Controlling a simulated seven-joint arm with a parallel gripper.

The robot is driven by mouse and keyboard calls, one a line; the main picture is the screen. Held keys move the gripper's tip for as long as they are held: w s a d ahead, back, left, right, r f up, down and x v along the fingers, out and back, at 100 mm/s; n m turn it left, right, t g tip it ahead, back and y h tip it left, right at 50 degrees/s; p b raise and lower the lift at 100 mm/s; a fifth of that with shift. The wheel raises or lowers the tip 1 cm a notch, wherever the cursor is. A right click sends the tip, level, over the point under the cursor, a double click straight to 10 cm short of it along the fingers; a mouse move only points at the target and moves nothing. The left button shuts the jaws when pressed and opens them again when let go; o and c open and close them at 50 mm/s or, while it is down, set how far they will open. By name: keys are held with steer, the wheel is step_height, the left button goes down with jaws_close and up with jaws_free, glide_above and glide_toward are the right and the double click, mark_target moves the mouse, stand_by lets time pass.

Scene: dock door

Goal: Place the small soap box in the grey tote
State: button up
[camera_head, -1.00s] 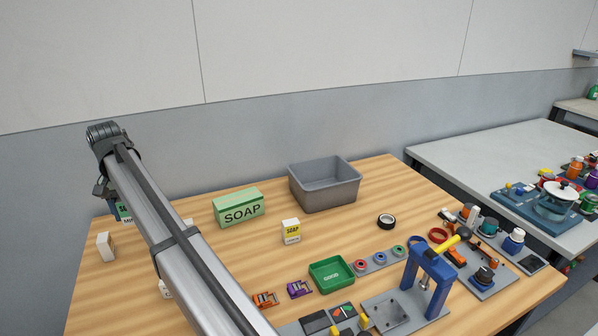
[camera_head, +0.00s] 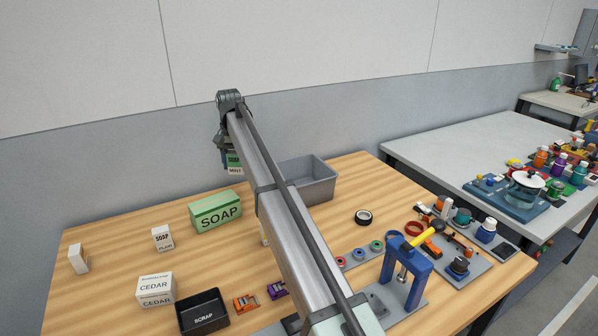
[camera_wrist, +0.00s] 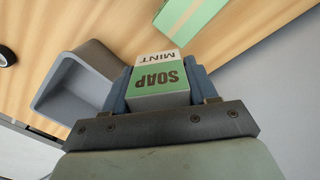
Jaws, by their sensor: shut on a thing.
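My gripper (camera_wrist: 160,92) is shut on a small green and white soap box (camera_wrist: 160,88) marked SOAP MINT. In the head view the held box (camera_head: 233,163) hangs in the air beyond the large green SOAP box, left of the grey tote. The grey tote (camera_head: 322,189) stands at the back of the wooden table, its left part hidden behind my arm. In the wrist view the tote (camera_wrist: 62,110) lies left of the held box, and what shows of its inside looks empty.
The large green SOAP box (camera_head: 216,213) stands left of the tote. A plain soap box (camera_head: 162,239), a white box (camera_head: 78,258), a cedar box (camera_head: 156,290) and a black scrap tray (camera_head: 204,313) are at left. Black tape (camera_head: 363,217) and a blue press (camera_head: 405,265) are at right.

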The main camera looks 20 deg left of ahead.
steer(key=w+d+m, duration=0.3)
steer(key=w+d, duration=1.3)
steer(key=d, duration=0.1)
steer(key=shift+s+a+f, duration=0.1)
steer(key=shift+s+f, duration=0.05)
steer(key=shift+f, duration=3.65)
steer(key=shift+s+a+f, duration=0.1)
steer(key=shift+f, duration=3.65)
steer(key=shift+f, duration=0.1)
steer(key=o, duration=1.1)
step_height(320, 180, up, 12)
steer(key=shift+r, duration=0.1)
